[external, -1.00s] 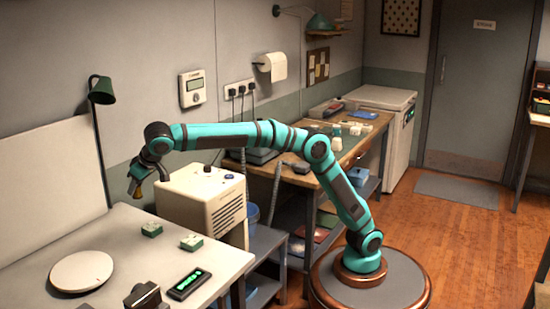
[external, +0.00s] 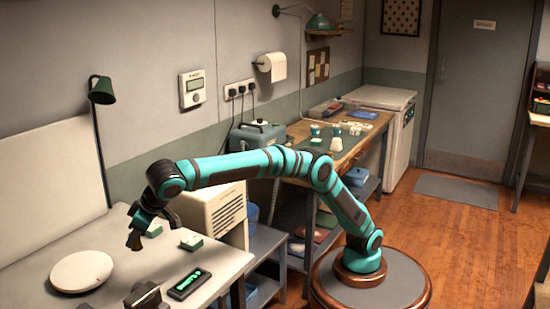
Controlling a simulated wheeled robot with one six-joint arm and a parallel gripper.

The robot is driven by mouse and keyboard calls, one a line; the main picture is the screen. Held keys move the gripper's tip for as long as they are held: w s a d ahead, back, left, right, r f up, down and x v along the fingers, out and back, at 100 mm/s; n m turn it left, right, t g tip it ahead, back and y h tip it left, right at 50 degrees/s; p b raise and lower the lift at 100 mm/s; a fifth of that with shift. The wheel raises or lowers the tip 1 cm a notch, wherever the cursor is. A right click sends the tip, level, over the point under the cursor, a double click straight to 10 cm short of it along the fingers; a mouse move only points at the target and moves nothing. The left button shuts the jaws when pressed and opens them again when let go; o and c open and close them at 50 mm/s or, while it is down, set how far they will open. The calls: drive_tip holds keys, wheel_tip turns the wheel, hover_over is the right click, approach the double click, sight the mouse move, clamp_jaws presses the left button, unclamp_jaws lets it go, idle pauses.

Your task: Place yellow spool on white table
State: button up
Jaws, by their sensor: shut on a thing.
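The yellow spool (external: 134,241) is a small dark-yellow piece at the tip of my gripper (external: 138,224). My gripper points down and is shut on the spool. The white table (external: 105,230) fills the lower left, and the spool is over its middle part. I cannot tell whether the spool touches the tabletop. My gripper partly hides the spool's upper end.
A round white disc (external: 82,271) lies left of the spool. Green-and-white blocks stand behind (external: 154,230) and to the right (external: 191,241). A dark device with green marks (external: 189,284) lies near the front edge. A cream box machine (external: 225,212) stands behind.

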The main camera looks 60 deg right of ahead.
drive_tip(key=shift+f, duration=6.95)
drive_tip(key=shift+f, duration=0.1)
drive_tip(key=o, duration=0.9)
drive_tip(key=shift+o, duration=0.2)
drive_tip(key=v, duration=1.2)
